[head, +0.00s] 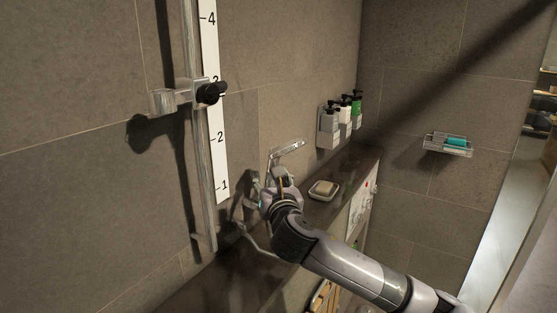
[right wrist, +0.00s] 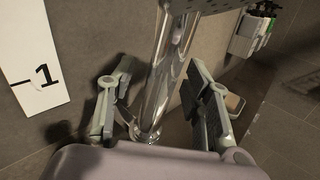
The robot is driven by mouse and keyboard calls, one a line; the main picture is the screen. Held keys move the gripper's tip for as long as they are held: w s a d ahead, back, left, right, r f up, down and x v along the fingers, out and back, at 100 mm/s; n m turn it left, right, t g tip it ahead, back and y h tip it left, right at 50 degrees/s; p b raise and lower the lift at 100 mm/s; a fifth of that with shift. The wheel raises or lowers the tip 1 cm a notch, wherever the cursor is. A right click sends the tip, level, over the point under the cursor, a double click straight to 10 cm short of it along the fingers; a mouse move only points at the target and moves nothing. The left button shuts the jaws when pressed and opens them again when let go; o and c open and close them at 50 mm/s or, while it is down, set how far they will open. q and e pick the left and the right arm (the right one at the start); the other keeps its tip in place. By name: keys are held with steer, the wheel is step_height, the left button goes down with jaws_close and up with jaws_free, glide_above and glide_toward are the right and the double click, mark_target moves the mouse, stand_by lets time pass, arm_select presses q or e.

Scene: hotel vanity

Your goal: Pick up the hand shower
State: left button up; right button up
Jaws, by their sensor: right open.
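The chrome hand shower (head: 287,148) stands upright on the dark ledge by the tiled wall, its head showing above my gripper. In the right wrist view its shiny handle (right wrist: 168,70) runs between the two fingers, with the dotted spray head at the top edge. My right gripper (head: 280,183) is around the handle with its fingers apart. In the right wrist view this gripper (right wrist: 158,85) shows a gap on the right side of the handle; contact on the left is unclear. The arm hides the lower handle in the head view. My left gripper is not in view.
A vertical rail (head: 203,150) with a slider holder (head: 180,98) and number scale (head: 209,95) is on the left wall. A soap dish (head: 323,191) sits right of the gripper on the ledge (head: 345,165). Dispensers (head: 331,125) and a basket (head: 446,149) hang farther back.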

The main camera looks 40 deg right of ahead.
steer(key=shift+c, duration=0.6)
jaws_close()
